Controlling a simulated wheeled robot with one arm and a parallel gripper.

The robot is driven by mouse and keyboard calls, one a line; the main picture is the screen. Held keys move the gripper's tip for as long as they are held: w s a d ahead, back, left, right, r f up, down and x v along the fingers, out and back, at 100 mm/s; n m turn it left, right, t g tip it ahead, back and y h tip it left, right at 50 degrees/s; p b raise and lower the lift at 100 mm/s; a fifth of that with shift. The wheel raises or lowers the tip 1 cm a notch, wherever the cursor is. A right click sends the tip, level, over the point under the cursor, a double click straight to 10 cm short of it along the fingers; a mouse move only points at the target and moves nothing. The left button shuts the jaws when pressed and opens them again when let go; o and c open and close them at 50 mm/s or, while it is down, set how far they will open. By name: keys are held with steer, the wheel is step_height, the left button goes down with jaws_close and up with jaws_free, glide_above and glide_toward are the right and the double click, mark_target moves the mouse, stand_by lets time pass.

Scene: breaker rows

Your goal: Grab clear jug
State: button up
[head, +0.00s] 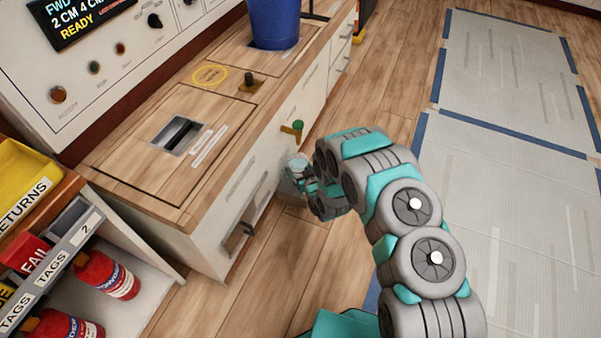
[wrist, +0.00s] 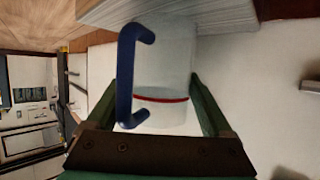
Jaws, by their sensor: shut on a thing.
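The clear jug (wrist: 165,65) fills the middle of the wrist view. It is a translucent pale vessel with a red line around it and a dark blue handle (wrist: 126,75) on its left side. My gripper (wrist: 154,82) has one green finger on each side of the jug's body and is shut on it. In the head view my gripper (head: 303,177) is low beside the cabinet front, and a small pale part of the jug (head: 296,164) shows there. The rest of the jug is hidden by the gripper and arm in that view.
The wooden-topped bench (head: 120,165) with white drawers stands close left of my gripper. A green-knobbed tap (head: 297,126) sticks out of its front just above. A blue bucket (head: 273,22) stands on the bench. The floor to the right is open.

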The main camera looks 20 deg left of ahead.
steer(key=c, duration=0.4)
steer(key=shift+o, duration=0.2)
steer(key=shift+r, duration=0.1)
